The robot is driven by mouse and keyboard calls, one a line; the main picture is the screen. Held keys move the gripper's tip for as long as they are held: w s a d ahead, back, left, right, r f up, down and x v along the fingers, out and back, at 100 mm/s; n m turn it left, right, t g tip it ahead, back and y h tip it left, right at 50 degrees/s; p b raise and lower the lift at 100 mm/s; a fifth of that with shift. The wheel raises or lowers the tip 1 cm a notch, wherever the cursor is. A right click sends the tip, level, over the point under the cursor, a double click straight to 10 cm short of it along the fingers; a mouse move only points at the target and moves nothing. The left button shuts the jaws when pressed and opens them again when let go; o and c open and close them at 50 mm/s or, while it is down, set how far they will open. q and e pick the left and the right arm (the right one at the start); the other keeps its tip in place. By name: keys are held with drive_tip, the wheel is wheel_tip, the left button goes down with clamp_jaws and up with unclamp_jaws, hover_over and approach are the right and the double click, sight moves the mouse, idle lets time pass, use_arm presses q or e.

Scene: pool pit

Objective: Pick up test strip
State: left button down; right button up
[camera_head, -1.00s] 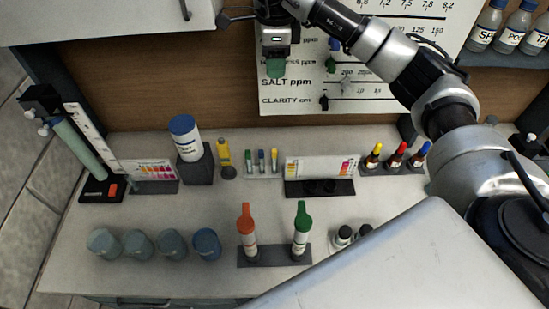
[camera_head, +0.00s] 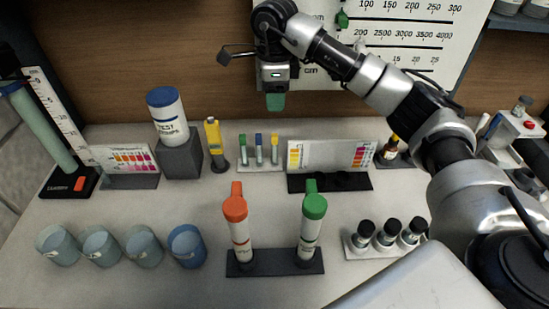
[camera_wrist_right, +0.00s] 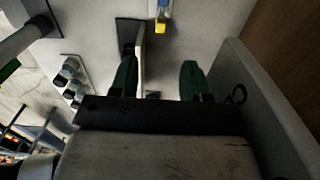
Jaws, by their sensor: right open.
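A white bottle with a blue cap (camera_head: 168,115), its label partly reading "TEST", stands on a grey block. Right of it a small pale holder (camera_head: 260,167) carries three thin upright pieces: green (camera_head: 242,148), blue (camera_head: 259,147) and yellow (camera_head: 274,146). I cannot tell which of these is the test strip. My right gripper (camera_head: 275,101) hangs above and behind this holder, empty, with green fingers. In the right wrist view its fingers (camera_wrist_right: 159,80) are apart, and a blue and yellow piece (camera_wrist_right: 161,18) lies ahead of them. My left gripper is not in view.
A colour chart stand (camera_head: 330,181) is right of the holder, and a yellow tester (camera_head: 214,145) left. Orange (camera_head: 238,230) and green-capped tubes (camera_head: 311,230), blue cups (camera_head: 186,245) and black-capped bottles (camera_head: 387,234) stand in front. A wall board (camera_head: 400,40) is behind.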

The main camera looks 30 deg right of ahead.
sight(275, 134)
drive_tip(key=shift+s+f, duration=0.1)
drive_tip(key=shift+f, duration=0.75)
wheel_tip(275, 134, down, 5)
drive_tip(key=shift+f+p, duration=0.1)
drive_tip(key=shift+p, duration=0.2)
drive_tip(key=shift+f+p, duration=1)
drive_tip(key=shift+f, duration=1.6)
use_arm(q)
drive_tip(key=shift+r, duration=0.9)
use_arm(e)
clamp_jaws()
